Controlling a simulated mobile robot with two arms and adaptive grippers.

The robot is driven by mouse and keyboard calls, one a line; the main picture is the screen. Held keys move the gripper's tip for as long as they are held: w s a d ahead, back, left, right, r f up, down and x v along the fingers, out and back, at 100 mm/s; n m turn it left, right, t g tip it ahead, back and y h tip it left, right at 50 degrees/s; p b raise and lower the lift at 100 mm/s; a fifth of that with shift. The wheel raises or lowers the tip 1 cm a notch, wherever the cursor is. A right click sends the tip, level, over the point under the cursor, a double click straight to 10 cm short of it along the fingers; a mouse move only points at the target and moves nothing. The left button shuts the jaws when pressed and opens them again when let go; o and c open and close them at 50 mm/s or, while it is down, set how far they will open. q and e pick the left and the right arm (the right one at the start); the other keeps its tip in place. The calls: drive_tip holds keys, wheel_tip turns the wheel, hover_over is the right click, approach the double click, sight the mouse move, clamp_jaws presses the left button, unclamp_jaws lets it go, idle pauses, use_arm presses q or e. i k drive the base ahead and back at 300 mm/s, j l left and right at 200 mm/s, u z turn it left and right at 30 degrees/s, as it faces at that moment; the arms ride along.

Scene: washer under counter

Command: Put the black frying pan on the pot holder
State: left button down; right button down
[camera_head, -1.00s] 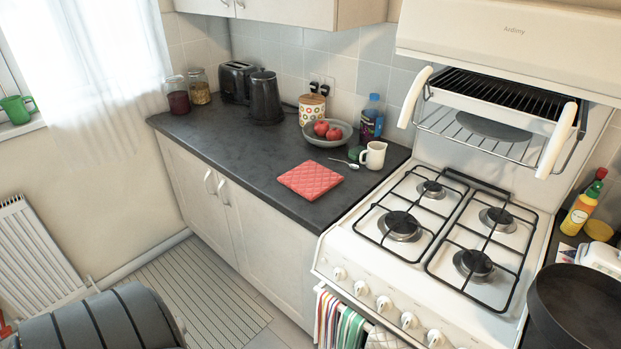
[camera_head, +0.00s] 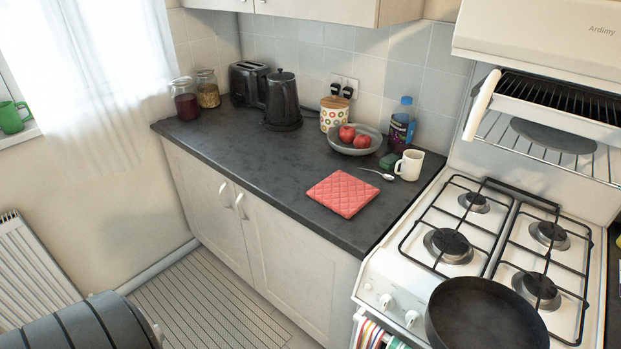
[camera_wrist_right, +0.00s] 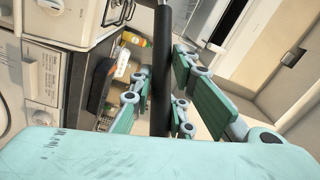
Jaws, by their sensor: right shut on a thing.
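The black frying pan (camera_head: 484,318) is at the lower right of the head view, in front of the cooker's front edge and partly covering the hob. The pot holder (camera_head: 343,193), a red quilted square, lies flat and bare on the dark worktop, left of the cooker. My right gripper (camera_wrist_right: 160,100) shows in the right wrist view, its green-padded fingers closed around a black bar, the pan's handle (camera_wrist_right: 163,45). In the head view the handle and my right gripper are out of frame. My left gripper is not in view.
The gas cooker (camera_head: 388,283) stands right of the worktop (camera_head: 250,165), with raised black grates. A white mug (camera_head: 409,165), a spoon (camera_head: 377,174) and a fruit bowl (camera_head: 354,145) are behind the pot holder. The worktop left of the pot holder is clear.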

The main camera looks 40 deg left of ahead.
sight(329, 203)
drive_tip(key=j+u, duration=0.1)
drive_tip(key=j, duration=0.45)
drive_tip(key=i+j, duration=0.1)
drive_tip(key=j, duration=0.45)
drive_tip(key=j+u, duration=0.15)
drive_tip(key=j, duration=0.4)
drive_tip(key=i+j, duration=0.15)
drive_tip(key=j, duration=0.4)
drive_tip(key=i+j+u, duration=0.15)
drive_tip(key=j, duration=0.4)
